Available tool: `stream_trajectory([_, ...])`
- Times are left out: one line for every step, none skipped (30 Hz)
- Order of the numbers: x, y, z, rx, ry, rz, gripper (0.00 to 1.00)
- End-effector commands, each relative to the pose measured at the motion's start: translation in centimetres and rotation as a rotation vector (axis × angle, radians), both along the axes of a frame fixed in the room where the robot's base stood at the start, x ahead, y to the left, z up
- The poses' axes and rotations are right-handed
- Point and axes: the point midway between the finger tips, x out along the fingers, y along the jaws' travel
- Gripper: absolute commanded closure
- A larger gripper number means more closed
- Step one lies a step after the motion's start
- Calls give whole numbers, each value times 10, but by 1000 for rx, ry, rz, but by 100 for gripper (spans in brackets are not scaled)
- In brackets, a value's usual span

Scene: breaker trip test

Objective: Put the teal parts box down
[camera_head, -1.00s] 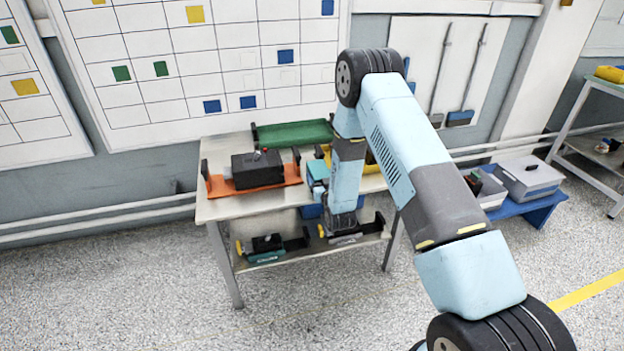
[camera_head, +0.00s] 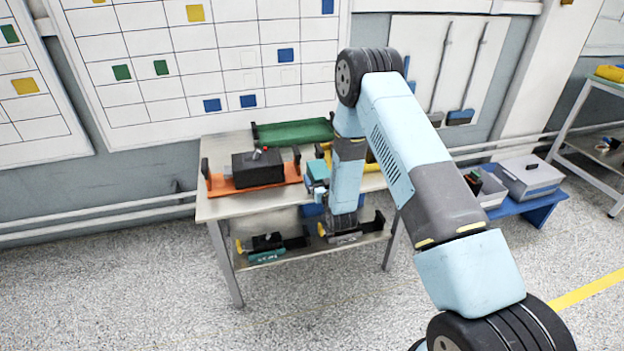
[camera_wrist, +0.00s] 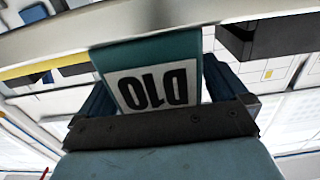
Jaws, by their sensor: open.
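The teal parts box (camera_head: 317,170) shows in the head view at the front edge of the table (camera_head: 225,210), just left of my forearm, which hides part of it. In the wrist view the box (camera_wrist: 150,65) shows its end with a white label reading D10, upside down. My gripper (camera_wrist: 158,88) is open, with a dark finger on each side of the box. I cannot tell whether the fingers touch it, nor whether its underside rests fully on the tabletop.
A black box (camera_head: 257,170) sits on an orange tray (camera_head: 235,188) to the left. A green tray (camera_head: 292,133) lies at the back and a yellow one (camera_head: 372,160) is partly behind my arm. The lower shelf (camera_head: 290,255) holds dark and teal parts. Free tabletop is narrow.

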Motion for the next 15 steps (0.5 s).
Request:
stream_trajectory([-6, -2, 0, -1, 2, 0, 0])
stream_trajectory([-10, -3, 0, 0, 1, 0, 0])
stream_trajectory([-17, -5, 0, -1, 3, 0, 0])
stream_trajectory([-22, -6, 0, -1, 2, 0, 0])
stream_trajectory([-28, -8, 0, -1, 3, 0, 0])
stream_trajectory([-35, -10, 0, -1, 3, 0, 0])
stream_trajectory([-41, -12, 0, -1, 3, 0, 0])
stream_trajectory([-47, -14, -1, -1, 4, 0, 0])
stream_trajectory([-55, -16, -1, -1, 3, 0, 0])
stream_trajectory([-60, -17, 0, -1, 3, 0, 0])
stream_trajectory([-65, -19, 0, -1, 2, 0, 0])
stream_trajectory([-73, -21, -1, -1, 3, 0, 0])
stream_trajectory([-77, -22, 0, -1, 2, 0, 0])
stream_trajectory([-82, -24, 0, -1, 3, 0, 0])
stream_trajectory([-87, -25, 0, -1, 2, 0, 0])
